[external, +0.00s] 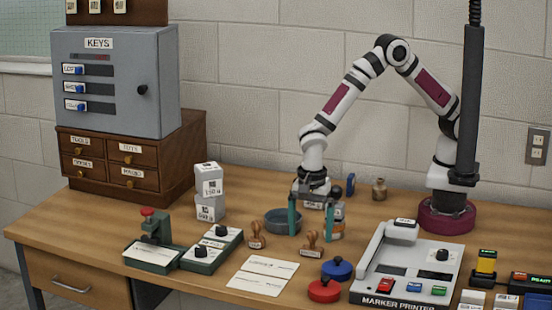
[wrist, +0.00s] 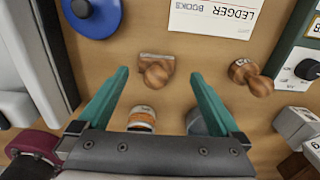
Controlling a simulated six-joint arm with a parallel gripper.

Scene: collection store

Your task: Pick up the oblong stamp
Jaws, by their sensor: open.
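Two wooden-handled stamps stand on the desk. One stamp (external: 312,246), with a long, straight-edged base, looks like the oblong one. In the wrist view this stamp (wrist: 156,71) is ahead of the fingers and lined up with the gap between them. The other stamp (external: 257,237) has a smaller, rounder-looking base; it also shows in the wrist view (wrist: 251,77), right of the fingers. My gripper (external: 311,230) is open and empty, pointing down above the desk just behind the first stamp. Its two green fingers also show in the wrist view (wrist: 160,76).
Blue (external: 337,268) and red (external: 324,290) round pads lie to the right. The marker printer (external: 408,272) is beyond them. A ledger card (external: 263,274) lies in front. A dark bowl (external: 283,221) and an orange-banded jar (external: 334,231) are close to the fingers.

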